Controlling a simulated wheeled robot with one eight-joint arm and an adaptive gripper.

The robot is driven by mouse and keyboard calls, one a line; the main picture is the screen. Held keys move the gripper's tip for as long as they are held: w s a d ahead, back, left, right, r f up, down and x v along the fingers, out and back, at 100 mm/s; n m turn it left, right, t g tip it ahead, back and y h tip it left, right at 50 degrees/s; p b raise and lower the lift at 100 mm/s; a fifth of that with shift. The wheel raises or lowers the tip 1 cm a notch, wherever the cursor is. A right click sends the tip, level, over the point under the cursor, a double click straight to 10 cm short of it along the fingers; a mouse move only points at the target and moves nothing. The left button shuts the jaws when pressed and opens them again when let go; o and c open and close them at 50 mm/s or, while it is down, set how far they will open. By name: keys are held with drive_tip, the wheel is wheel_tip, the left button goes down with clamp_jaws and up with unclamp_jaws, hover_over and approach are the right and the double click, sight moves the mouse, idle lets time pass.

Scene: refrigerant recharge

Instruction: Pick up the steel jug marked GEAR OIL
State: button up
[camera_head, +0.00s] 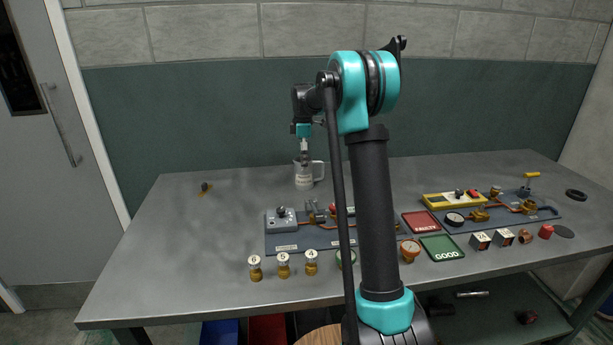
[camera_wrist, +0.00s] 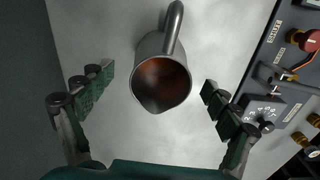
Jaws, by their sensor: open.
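A steel jug (camera_head: 303,182) stands upright on the grey table near its back edge, with its handle to the right. A small label shows on its front, too small to read. My gripper (camera_head: 304,157) is directly above the jug, pointing down, its fingertips close to the rim. In the wrist view the jug (camera_wrist: 147,50) is seen from above, with reddish-brown liquid or inner surface in its mouth and the handle towards the top. My gripper (camera_wrist: 157,97) is open, one finger on each side of the jug, with gaps on both sides.
A dark panel with a grey box (camera_head: 281,220) and fittings lies in front of the jug. Numbered brass cylinders (camera_head: 284,265) stand along the front edge. Red FAULTY (camera_head: 421,223) and green GOOD (camera_head: 442,248) trays lie to the right. The table left of the jug is mostly clear.

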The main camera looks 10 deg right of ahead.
sight(302, 175)
drive_tip(key=shift+a+f, duration=0.2)
drive_tip(key=shift+f, duration=1.4)
drive_tip(key=shift+a+f, duration=0.15)
drive_tip(key=shift+f, duration=1.45)
drive_tip(key=shift+c, duration=0.4)
drive_tip(key=c, duration=1.5)
